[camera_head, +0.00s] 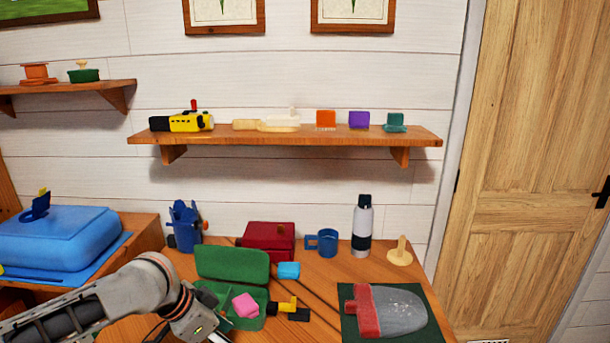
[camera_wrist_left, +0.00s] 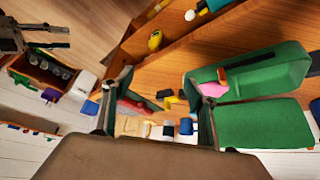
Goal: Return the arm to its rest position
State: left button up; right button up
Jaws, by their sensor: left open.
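My left arm comes in from the lower left in the head view and bends at its wrist in front of the open green case (camera_head: 232,262). Its gripper is mostly cut off by the bottom edge there. In the left wrist view my left gripper (camera_wrist_left: 157,105) has its two fingers wide apart with nothing held between them. The green case (camera_wrist_left: 262,122) lies close to its right finger, with a pink block (camera_wrist_left: 211,80) at the case. In the upper left of that view, what looks like my right gripper (camera_wrist_left: 58,37) shows two dark fingers apart, clear of the table.
A blue case (camera_head: 60,240) sits left. A wall shelf (camera_head: 290,136) hangs above.

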pick_arm(q)
jog(key=s+d+f+n+t+h, duration=0.3)
jog(key=s+d+f+t, duration=0.15)
jog(key=d+f, duration=0.5)
jog(key=s+a+f+n+t+y, duration=0.3)
jog(key=s+a+f+y, duration=0.2)
jog(key=s+a+f, duration=0.8)
jog(key=shift+s+a, duration=0.55)
jog(key=shift+s, duration=0.2)
